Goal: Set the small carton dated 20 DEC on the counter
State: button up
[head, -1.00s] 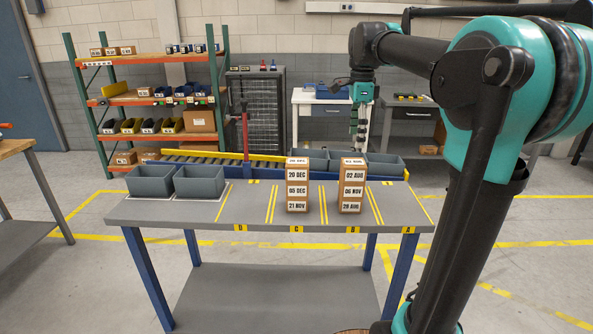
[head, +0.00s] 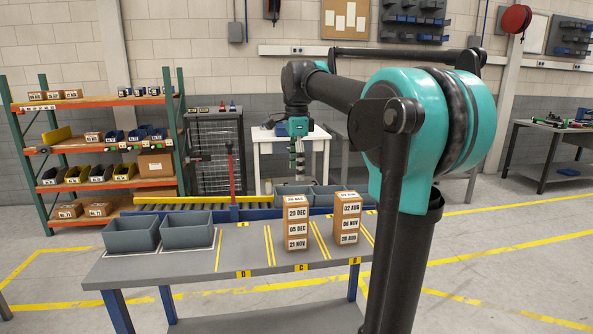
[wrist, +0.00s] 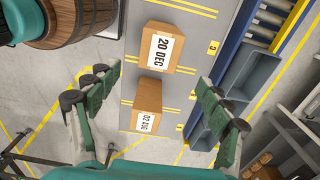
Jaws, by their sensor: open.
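The small carton dated 20 DEC (head: 297,213) is the top one of a brown stack in lane C on the grey counter (head: 200,262). Cartons dated 05 DEC (head: 297,229) and 21 NOV (head: 297,244) are under it. In the wrist view the 20 DEC carton (wrist: 178,60) is in the upper middle, its label turned sideways. My gripper (head: 297,172) hangs above the stacks in the head view. In the wrist view my gripper (wrist: 155,105) is open and empty, its fingers apart on either side of the lower picture, clear of the cartons.
Beside it stands a stack topped by the 02 AUG carton (head: 347,208), also seen in the wrist view (wrist: 147,118). Two grey bins (head: 132,236) sit at the counter's left. More bins and a roller conveyor (head: 150,207) lie behind. The wrist view shows a barrel (wrist: 65,25).

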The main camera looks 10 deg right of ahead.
aim_at(296, 199)
jog(key=shift+a+f, duration=0.15)
jog(key=shift+f, duration=4.85)
jog(key=c, duration=1.5)
jog(key=shift+r, duration=3.05)
jog(key=shift+r, duration=0.1)
jog(key=shift+r, duration=1.15)
